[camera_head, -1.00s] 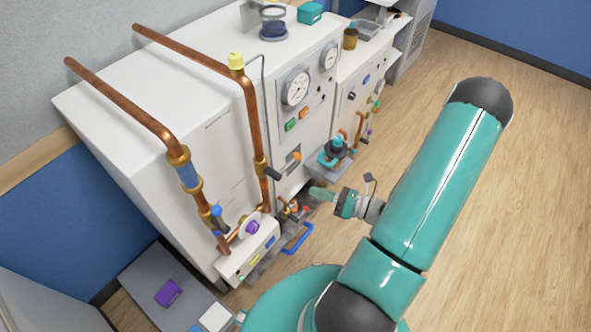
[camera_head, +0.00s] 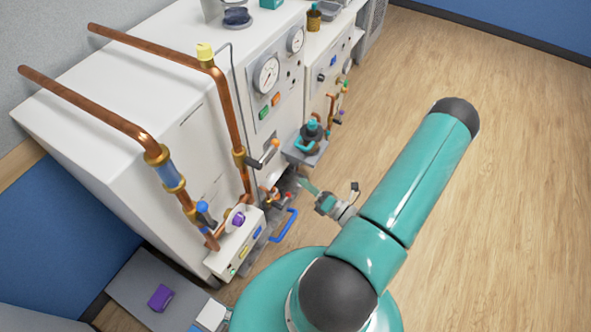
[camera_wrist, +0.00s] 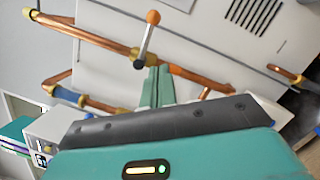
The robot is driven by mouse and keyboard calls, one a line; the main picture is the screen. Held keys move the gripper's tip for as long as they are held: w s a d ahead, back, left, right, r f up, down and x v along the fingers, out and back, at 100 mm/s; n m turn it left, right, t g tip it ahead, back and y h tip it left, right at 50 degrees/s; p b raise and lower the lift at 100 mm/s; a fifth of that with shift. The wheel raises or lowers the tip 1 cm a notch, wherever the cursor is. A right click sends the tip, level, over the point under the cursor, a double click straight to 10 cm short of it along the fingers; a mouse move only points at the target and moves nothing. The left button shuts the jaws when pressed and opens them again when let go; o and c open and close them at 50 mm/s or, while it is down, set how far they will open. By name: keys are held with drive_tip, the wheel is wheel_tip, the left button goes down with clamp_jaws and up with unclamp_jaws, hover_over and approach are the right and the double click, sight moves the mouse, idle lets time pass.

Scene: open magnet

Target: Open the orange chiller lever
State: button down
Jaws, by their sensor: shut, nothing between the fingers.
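The orange chiller lever is a grey bar with an orange ball knob (camera_wrist: 153,17) and a black end (camera_wrist: 138,64). It sits at a brass valve on a copper pipe. In the head view the lever (camera_head: 265,155) sticks out from the right-hand vertical pipe, its orange knob up and to the right. My gripper (camera_head: 307,186) is to the right of the lever and slightly lower in that view. In the wrist view its teal fingers (camera_wrist: 157,84) are together and empty, just below and right of the lever's black end. I cannot tell whether they touch it.
A white cabinet (camera_head: 135,130) with gauges and buttons stands behind the pipes. A white valve box (camera_head: 236,245) with a purple knob is low at the pipes' foot. A blue handle (camera_head: 284,226) is nearby. Open wood floor (camera_head: 480,200) lies to the right.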

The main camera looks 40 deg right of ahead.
drive_tip(key=w+r, duration=0.3)
drive_tip(key=w, duration=0.9)
drive_tip(key=shift+d, duration=0.15)
